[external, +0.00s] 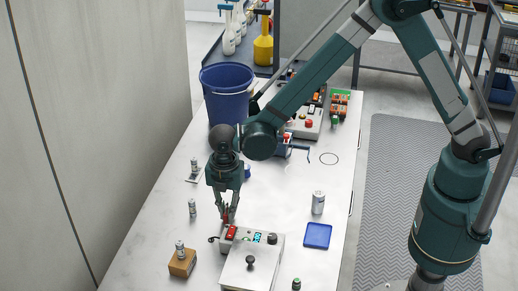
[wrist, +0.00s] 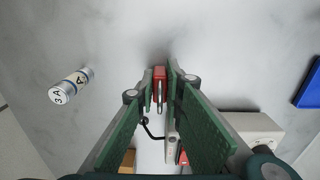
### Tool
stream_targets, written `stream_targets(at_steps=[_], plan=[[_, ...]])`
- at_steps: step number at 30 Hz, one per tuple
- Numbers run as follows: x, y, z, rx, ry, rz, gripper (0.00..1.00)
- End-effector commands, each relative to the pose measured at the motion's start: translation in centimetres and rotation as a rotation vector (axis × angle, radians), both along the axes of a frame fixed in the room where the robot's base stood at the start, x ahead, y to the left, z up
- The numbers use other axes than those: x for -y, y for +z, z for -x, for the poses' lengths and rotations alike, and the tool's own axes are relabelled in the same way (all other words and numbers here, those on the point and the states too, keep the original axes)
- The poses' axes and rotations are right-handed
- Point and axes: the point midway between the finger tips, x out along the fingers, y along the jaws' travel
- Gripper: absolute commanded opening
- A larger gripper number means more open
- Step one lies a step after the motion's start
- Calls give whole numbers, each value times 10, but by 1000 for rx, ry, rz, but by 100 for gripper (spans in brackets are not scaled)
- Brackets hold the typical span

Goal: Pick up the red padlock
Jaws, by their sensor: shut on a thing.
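The red padlock (wrist: 159,73) shows between my fingertips in the wrist view, with its metal shackle toward the camera. My gripper (wrist: 160,82) is shut on it, the green finger pads on either side. In the external view my gripper (external: 227,213) points down over the table, just behind a white control box (external: 253,261). Only a small red bit of the padlock (external: 226,216) shows there between the fingers. I cannot tell whether the padlock touches the table.
Several small cylinders stand to the left, one on a wooden block (external: 182,263). A can (external: 318,202) and a blue tray (external: 317,236) are to the right. A blue bin (external: 227,93) stands behind. The table between gripper and can is clear.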

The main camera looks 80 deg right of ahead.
Motion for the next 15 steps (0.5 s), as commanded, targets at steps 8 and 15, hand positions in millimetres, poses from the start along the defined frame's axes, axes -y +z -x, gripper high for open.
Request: stream_targets(at_steps=[8, 15], plan=[[0, 27, 0, 0, 0, 0, 0], [0, 61, 0, 0, 0, 0, 0]])
